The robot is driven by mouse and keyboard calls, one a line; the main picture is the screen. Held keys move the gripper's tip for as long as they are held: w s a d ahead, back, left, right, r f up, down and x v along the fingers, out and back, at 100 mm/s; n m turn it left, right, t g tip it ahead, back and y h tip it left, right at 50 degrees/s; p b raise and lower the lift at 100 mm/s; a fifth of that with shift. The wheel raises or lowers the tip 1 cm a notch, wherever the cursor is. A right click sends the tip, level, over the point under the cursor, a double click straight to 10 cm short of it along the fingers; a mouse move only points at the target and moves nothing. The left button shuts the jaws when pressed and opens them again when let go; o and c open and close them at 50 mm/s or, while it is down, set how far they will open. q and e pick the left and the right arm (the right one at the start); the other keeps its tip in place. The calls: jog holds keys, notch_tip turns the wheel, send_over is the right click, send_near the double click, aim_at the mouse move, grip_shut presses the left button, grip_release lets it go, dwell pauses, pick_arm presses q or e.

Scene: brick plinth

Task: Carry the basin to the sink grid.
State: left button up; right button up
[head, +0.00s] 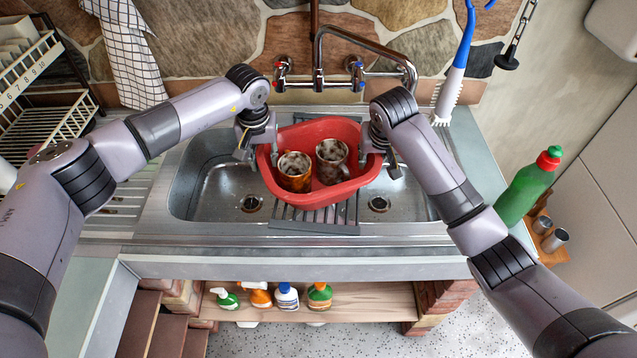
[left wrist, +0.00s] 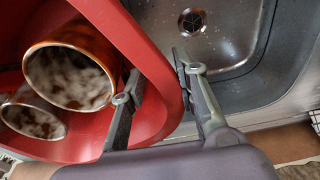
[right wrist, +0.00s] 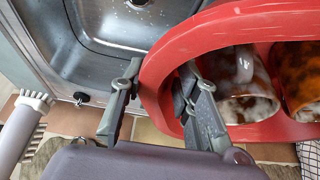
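The red basin (head: 332,196) is over the dark slatted sink grid (head: 318,220) in the middle of the sink. I cannot tell whether it touches the grid. It holds two mottled brown and white mugs, one on the left (head: 295,172) and one on the right (head: 332,161). My left gripper (head: 258,146) straddles the basin's left wall, one finger inside and one outside. The left wrist view shows the basin rim (left wrist: 160,75) between spread fingers. My right gripper (head: 382,156) straddles the right wall likewise; a small gap shows beside its outer finger.
The faucet (head: 340,60) stands behind the basin. A green bottle (head: 525,188) and metal cups (head: 553,240) are at the right. A dish rack (head: 40,110) is at the left. Several bottles stand on the shelf below.

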pick_arm(q)
jog(key=o, duration=0.3)
pick_arm(e)
jog(key=shift+o, duration=1.3)
jog(key=shift+a, duration=0.1)
pick_arm(q)
jog(key=shift+r, duration=0.15)
pick_arm(e)
jog(key=shift+s+r, duration=0.1)
jog(key=shift+r, duration=0.15)
jog(key=v, duration=1.1)
jog(key=shift+r, duration=0.25)
pick_arm(q)
notch_tip(320, 180, up, 12)
jog(key=s, duration=0.1)
jog(key=shift+s+f, duration=0.2)
jog(key=shift+s, duration=0.1)
pick_arm(e)
jog(key=shift+s, duration=0.1)
